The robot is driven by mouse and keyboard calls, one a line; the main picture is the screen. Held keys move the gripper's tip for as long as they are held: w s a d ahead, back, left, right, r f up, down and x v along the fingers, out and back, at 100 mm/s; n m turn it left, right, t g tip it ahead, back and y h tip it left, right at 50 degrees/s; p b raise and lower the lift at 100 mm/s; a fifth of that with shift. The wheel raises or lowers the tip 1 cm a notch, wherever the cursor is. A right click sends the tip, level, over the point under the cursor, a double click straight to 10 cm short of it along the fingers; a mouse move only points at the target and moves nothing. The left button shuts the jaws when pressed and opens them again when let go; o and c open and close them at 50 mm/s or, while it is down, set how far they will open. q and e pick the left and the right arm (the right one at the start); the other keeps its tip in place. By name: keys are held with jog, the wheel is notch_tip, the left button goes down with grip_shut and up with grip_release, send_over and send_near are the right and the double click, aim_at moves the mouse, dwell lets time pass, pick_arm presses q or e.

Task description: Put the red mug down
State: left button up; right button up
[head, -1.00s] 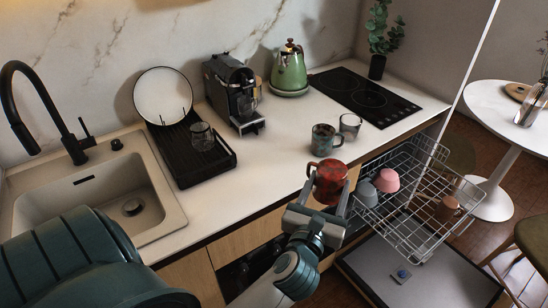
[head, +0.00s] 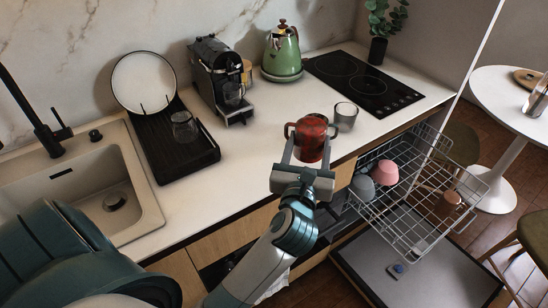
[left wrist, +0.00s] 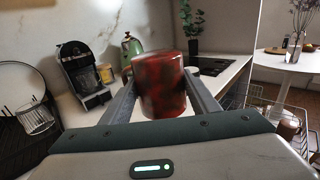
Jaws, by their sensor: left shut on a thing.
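The red mug (head: 311,143), mottled dark red, is upright between the fingers of my left gripper (head: 309,158). In the left wrist view the mug (left wrist: 161,88) fills the space between the two fingers, and the gripper (left wrist: 160,100) is shut on it. In the head view the mug overlaps the front part of the white counter (head: 250,150); I cannot tell its exact height above it. A clear glass (head: 345,116) stands on the counter just behind and right of the mug. My right gripper is not in view.
A green kettle (head: 282,52), a coffee machine (head: 217,75) and a black drying rack (head: 185,155) stand farther back and left. The hob (head: 365,85) lies at the right. The open dishwasher rack (head: 415,205) holds a pink mug (head: 386,173). Counter left of the mug is clear.

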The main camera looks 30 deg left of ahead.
pick_arm(q)
jog(key=a+f, duration=0.2)
jog(key=a, duration=0.1)
jog(key=w+a+f+p, duration=0.1)
jog(key=a+f, duration=0.1)
jog(key=a, duration=0.2)
jog(key=a+f+p, duration=0.1)
jog(key=a+f, duration=0.1)
jog(key=a, duration=0.1)
jog(key=shift+w+a+f, duration=0.1)
jog(key=shift+w+a, duration=0.05)
jog(key=shift+a, duration=0.1)
jog(key=shift+a+f, duration=0.2)
jog(key=shift+a, duration=0.15)
jog(key=shift+f, duration=2)
jog(key=shift+f+b, duration=0.3)
jog(key=shift+f, duration=0.05)
